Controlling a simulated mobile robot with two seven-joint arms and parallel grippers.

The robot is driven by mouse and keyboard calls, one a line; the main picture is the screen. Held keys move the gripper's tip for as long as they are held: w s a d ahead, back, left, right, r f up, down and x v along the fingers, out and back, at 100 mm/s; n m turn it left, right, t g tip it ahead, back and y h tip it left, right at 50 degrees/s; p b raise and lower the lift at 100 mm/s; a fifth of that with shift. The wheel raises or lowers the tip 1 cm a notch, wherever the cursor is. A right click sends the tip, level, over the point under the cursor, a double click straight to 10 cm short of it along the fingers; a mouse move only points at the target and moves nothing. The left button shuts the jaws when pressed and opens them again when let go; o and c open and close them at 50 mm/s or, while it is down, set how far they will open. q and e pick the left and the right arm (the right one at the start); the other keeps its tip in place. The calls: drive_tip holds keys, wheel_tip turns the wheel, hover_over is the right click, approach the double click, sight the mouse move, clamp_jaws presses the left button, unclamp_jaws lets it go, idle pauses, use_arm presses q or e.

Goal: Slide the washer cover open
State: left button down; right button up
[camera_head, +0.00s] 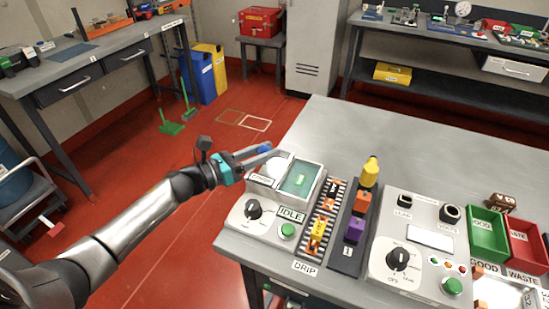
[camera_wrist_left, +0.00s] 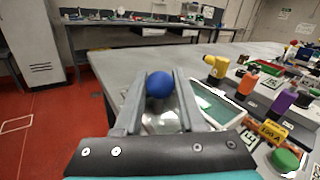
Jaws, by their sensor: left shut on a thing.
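The washer station (camera_head: 262,234) stands at the near left edge of the table, with a dial, a green button and an "IDLE" label. Its greenish see-through window (camera_head: 299,180) is at the back of the station; it also shows in the left wrist view (camera_wrist_left: 217,105). My left gripper (camera_head: 262,153) reaches in from the left, over the station's back left. It is shut on a blue ball knob (camera_wrist_left: 159,84), which sits between the two fingers. A pale, shiny round part shows below the knob. I cannot tell how the knob joins the cover. My right gripper is not in view.
To the right are a striped drip strip (camera_head: 325,222), a rack with coloured blocks (camera_head: 355,229), a tester panel (camera_head: 410,258), and green (camera_head: 487,233) and red (camera_head: 527,243) bins. The table behind the station is clear.

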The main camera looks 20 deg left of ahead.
use_arm(q)
drive_tip(key=shift+w+a, duration=0.1)
drive_tip(key=shift+a, duration=0.15)
drive_tip(key=c, duration=0.6)
unclamp_jaws()
drive_tip(key=shift+a, duration=0.1)
drive_tip(key=shift+c, duration=0.2)
drive_tip(key=shift+o, duration=0.7)
drive_tip(key=v, duration=1.5)
drive_tip(key=shift+s, duration=0.25)
